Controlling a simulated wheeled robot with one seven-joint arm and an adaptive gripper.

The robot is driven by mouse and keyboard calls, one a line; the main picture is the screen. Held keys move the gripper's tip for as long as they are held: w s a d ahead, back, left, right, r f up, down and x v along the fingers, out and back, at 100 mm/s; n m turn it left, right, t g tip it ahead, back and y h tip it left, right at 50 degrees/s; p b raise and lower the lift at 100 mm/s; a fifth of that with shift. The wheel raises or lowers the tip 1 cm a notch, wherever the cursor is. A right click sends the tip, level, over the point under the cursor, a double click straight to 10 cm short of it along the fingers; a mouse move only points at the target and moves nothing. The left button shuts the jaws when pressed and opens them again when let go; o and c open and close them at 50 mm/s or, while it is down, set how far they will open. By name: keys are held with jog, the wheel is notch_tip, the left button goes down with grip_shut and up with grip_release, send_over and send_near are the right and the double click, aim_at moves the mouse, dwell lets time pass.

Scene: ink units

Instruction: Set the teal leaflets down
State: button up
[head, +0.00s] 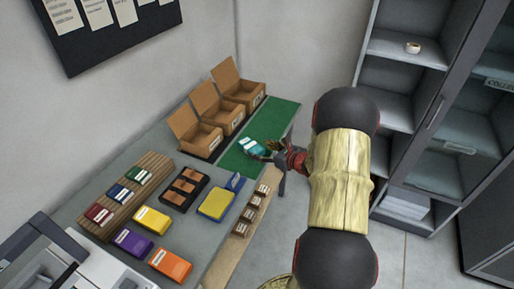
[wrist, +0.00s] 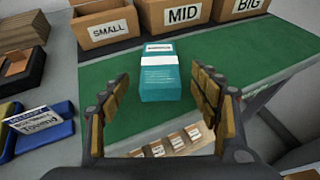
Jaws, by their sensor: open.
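The teal leaflets (wrist: 159,86) form a bundle with a white band around it and lie on the green mat (wrist: 106,76). In the head view the teal bundle (head: 252,147) is on the mat, at the tip of my gripper (head: 272,150). In the wrist view my gripper (wrist: 162,100) is open, its two fingers apart with the near end of the bundle just ahead of and between them. I cannot tell from these views whether a finger touches the bundle.
Boxes labelled SMALL (wrist: 106,25), MID (wrist: 184,14) and BIG (wrist: 240,8) stand behind the mat. A yellow-topped blue box (head: 217,203), a dark tray (head: 182,190) and a ribbed rack (head: 124,193) are left. Several small labelled items (wrist: 176,140) lie along the near edge.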

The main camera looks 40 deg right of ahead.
jog(key=p+v, duration=0.1)
jog(key=v, duration=0.6)
jog(key=a+r+n+g+y, duration=0.2)
jog(key=a+r+n, duration=0.35)
jog(key=a, duration=0.45)
jog(key=s+a+r+n+g+y, duration=0.15)
jog(key=a+r+n, duration=0.25)
jog(key=a+n, duration=0.45)
jog(key=a+r+n+g+y, duration=0.3)
jog(key=a+r+n, duration=0.1)
jog(key=a, duration=0.8)
jog(key=s+a+r+n+g+h, duration=0.3)
jog(key=s+a+r+n, duration=0.1)
jog(key=s+a+n, duration=0.5)
jog(key=s+d+r+n+t+h, duration=0.1)
jog(key=s+d+r+n+h, duration=0.1)
jog(key=s+n, duration=0.5)
notch_tip(320, 180, up, 3)
jog(key=shift+s+d+f+n+h, duration=0.2)
jog(key=shift+s+d+n+h, duration=0.1)
jog(key=shift+n+h, duration=0.6)
jog(key=shift+t, duration=0.25)
jog(key=shift+c, duration=0.6)
